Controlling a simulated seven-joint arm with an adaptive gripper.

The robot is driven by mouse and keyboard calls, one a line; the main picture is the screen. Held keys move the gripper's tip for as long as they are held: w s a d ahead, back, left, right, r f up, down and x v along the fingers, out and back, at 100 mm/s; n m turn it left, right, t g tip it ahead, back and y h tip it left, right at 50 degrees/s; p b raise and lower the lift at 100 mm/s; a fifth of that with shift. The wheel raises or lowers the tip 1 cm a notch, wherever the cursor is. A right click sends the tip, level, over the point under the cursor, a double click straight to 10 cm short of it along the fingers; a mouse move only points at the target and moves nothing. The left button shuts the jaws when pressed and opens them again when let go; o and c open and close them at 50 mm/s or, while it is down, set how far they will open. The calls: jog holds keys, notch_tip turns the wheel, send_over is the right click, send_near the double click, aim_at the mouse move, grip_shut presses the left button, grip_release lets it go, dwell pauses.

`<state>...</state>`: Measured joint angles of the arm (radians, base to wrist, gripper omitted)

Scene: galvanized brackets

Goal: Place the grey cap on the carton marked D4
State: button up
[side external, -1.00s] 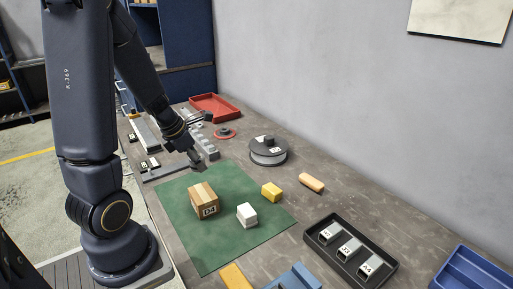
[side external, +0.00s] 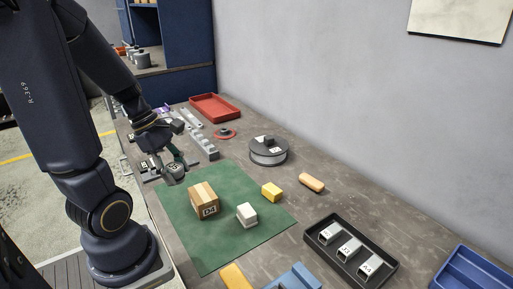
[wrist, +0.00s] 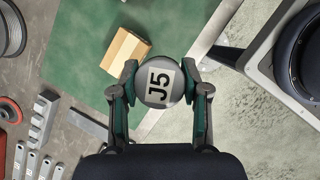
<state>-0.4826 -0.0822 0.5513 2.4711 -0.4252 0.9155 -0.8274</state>
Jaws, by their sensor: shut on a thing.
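My gripper (wrist: 159,85) is shut on a round grey cap (wrist: 150,94) labelled J5, with one finger on each side of it. In the side view my gripper (side external: 173,166) is just off the back left corner of the green mat, with the cap (side external: 176,169) between its fingers. The carton (side external: 203,203), a brown box with a paler tape strip and a D4 label, stands on the mat to the right of my gripper. The carton (wrist: 124,55) also shows in the wrist view, above and left of the cap. No cap is visible on it.
A grey stepped block (side external: 204,145) lies behind my gripper. A dark round spool (side external: 268,152) and a black tray (side external: 349,252) of labelled parts stand farther right.

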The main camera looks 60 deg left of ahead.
send_over(207, 193)
jog(key=s, duration=0.2)
jog(key=f, duration=0.6)
jog(key=shift+a+f, duration=0.15)
jog(key=shift+a, duration=0.1)
jog(key=shift+w+a+f, duration=0.2)
jog(key=shift+w+f, duration=0.2)
jog(key=shift+f, duration=0.15)
jog(key=shift+w+f, duration=0.1)
jog(key=shift+f, duration=1.45)
jog(key=shift+f, duration=0.1)
jog(key=o, duration=1.2)
